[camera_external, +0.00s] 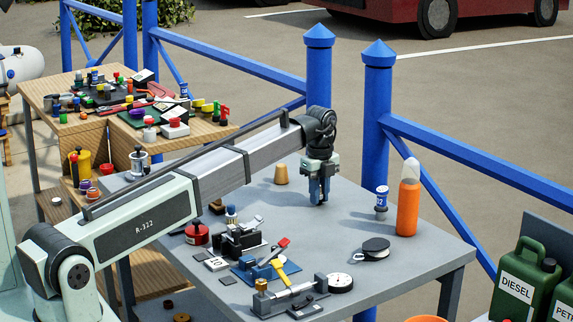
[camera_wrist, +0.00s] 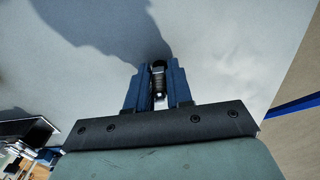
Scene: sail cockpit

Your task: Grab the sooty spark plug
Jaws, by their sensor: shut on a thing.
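My gripper (camera_external: 319,196) points down over the back part of the grey table (camera_external: 345,215). In the wrist view its two blue fingers (camera_wrist: 158,72) are closed on a small spark plug (camera_wrist: 159,86). The plug has a dark, blackened end and a metallic, ridged body, and sits upright between the fingers. In the external view the fingers hide the plug. The fingertips are close to the table top; I cannot tell whether the plug touches it.
A tan cork-like cone (camera_external: 281,174) stands left of my gripper. A blue-and-white labelled piece (camera_external: 381,201) and an orange bottle (camera_external: 408,205) stand to the right. Blue railing posts (camera_external: 377,130) rise behind.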

